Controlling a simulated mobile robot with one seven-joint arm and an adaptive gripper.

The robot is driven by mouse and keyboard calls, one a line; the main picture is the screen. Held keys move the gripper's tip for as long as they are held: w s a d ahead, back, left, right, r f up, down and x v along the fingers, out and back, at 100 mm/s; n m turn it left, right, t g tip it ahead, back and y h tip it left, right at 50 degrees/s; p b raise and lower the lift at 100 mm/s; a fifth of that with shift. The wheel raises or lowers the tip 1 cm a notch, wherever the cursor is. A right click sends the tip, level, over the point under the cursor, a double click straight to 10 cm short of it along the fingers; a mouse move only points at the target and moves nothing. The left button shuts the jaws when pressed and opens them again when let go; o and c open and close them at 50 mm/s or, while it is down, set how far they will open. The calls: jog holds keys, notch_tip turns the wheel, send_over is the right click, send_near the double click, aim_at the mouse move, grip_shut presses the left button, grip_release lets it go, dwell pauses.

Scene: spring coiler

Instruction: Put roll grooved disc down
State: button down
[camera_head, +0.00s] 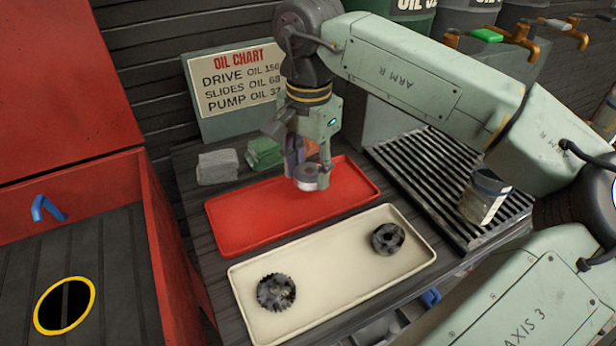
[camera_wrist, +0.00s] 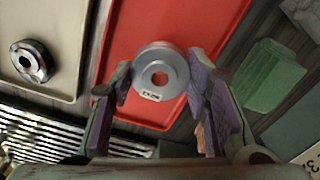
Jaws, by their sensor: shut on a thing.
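The roll grooved disc (camera_head: 311,178) is a silvery grey metal roll with a centre hole, held between the fingers of my gripper (camera_head: 308,168). It also shows in the wrist view (camera_wrist: 161,55) with a small label on its face. My gripper is shut on it, with purple finger pads on either side. The disc is over the red tray (camera_head: 240,225), towards the tray's middle right. I cannot tell whether it touches the tray. The red tray is otherwise empty.
In front is a cream tray (camera_head: 330,268) with a dark gear (camera_head: 276,292) and a dark round part (camera_head: 388,239). Grey cloths (camera_head: 218,167) and green cloths (camera_head: 264,153) lie behind the red tray.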

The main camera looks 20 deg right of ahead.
aim_at(308, 197)
jog(key=shift+s+a+f, duration=0.1)
jog(key=shift+f, duration=1.55)
jog(key=shift+f, duration=0.2)
jog(key=c, duration=0.9)
grip_release()
notch_tip(308, 197, up, 12)
jog(key=shift+r, duration=0.25)
